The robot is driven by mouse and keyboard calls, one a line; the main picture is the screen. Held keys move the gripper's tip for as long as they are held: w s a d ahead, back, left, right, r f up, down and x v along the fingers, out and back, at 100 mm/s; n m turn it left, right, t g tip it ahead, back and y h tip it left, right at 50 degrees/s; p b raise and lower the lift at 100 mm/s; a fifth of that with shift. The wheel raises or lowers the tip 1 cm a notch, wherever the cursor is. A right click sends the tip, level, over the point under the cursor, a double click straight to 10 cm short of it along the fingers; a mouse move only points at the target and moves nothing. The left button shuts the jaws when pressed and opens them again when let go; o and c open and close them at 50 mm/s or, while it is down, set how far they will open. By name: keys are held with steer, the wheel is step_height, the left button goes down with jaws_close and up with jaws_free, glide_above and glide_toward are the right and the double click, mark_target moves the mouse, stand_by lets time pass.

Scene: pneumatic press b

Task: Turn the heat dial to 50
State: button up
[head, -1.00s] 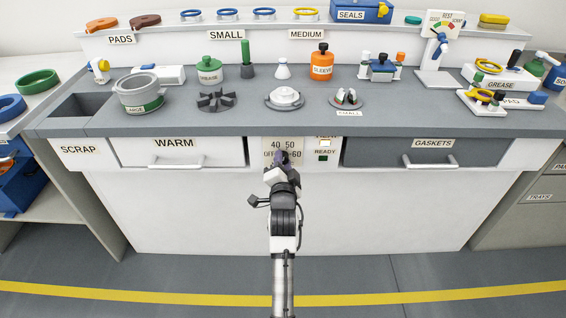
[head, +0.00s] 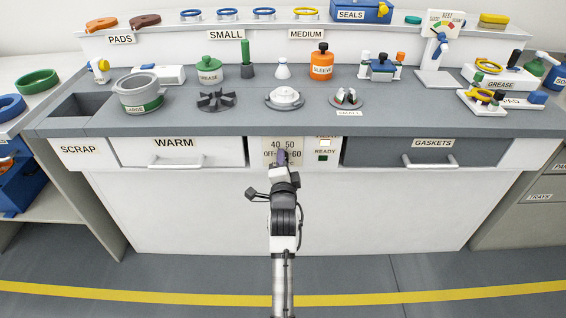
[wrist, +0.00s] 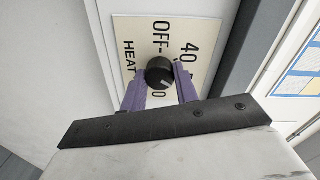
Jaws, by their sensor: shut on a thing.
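The heat dial is a round black knob (wrist: 160,72) with a white mark on a cream panel (wrist: 124,30) lettered OFF, 40 and HEAT. In the wrist view the mark points to the lower right. My gripper's purple fingers (wrist: 160,88) stand on either side of the knob, shut on it. The right finger covers part of the lettering where 50 would be.
The WARM drawer (head: 200,153) is left of the panel and the GASKETS drawer (head: 400,152) right of it, both closed with protruding handles. A READY indicator (head: 323,157) is just right of the dial. The floor in front is clear.

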steer(key=o, duration=1)
steer(key=shift+s+b, duration=0.9)
steer(key=shift+s, duration=6.05)
